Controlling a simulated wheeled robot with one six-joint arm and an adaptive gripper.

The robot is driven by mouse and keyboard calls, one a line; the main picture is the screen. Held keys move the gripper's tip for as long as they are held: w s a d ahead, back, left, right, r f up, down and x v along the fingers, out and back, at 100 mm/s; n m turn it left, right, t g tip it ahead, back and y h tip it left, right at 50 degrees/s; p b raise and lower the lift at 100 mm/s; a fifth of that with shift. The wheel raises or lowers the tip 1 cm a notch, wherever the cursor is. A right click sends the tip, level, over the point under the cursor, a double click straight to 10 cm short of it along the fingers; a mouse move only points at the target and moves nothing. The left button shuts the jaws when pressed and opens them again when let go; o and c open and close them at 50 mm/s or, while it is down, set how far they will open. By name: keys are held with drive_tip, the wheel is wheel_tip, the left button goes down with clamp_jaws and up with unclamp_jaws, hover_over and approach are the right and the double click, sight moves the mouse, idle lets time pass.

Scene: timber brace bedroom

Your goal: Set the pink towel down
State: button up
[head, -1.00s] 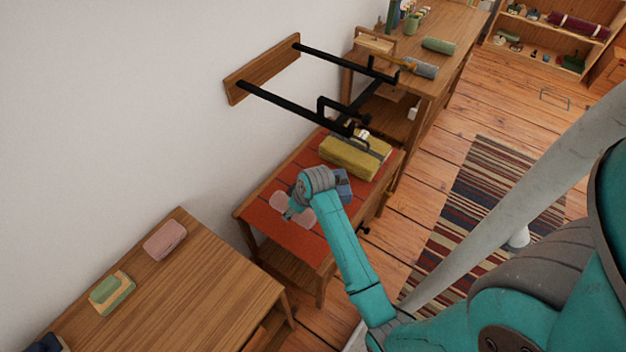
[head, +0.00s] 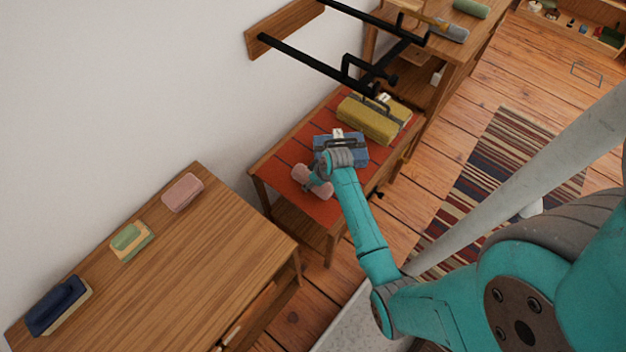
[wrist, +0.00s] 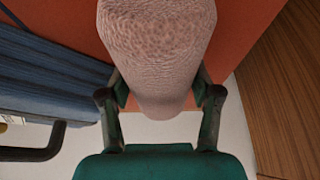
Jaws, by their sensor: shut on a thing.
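The pink towel (head: 312,182) is a rolled bundle above or at the front left part of the red-topped table (head: 283,158). In the wrist view the towel (wrist: 157,50) fills the space between the two fingers. My gripper (wrist: 160,100) is shut on it. In the head view my gripper (head: 322,180) is at the towel's right side, partly hidden by my arm. I cannot tell whether the towel touches the red surface.
A black-barred wall rack (head: 310,62) overhangs.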

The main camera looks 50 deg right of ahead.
drive_tip(key=shift+f, duration=0.1)
drive_tip(key=o, duration=0.9)
drive_tip(key=shift+o, duration=0.2)
drive_tip(key=v, duration=1.2)
drive_tip(key=s+a+m+t+h, duration=0.15)
drive_tip(key=s+a+t, duration=0.25)
drive_tip(key=s+a, duration=1.05)
drive_tip(key=s+a+r+t, duration=0.2)
drive_tip(key=s+a+r, duration=0.1)
drive_tip(key=r, duration=0.3)
drive_tip(key=s+a+r+t+y, duration=0.1)
drive_tip(key=s+a+r+t, duration=0.1)
drive_tip(key=s+r, duration=0.3)
drive_tip(key=s+a+r+n+t, duration=0.1)
drive_tip(key=s+a+r+t, duration=0.1)
drive_tip(key=s+r, duration=0.3)
wheel_tip(320, 180, up, 4)
drive_tip(key=shift+a+r, duration=0.2)
drive_tip(key=shift+a, duration=0.65)
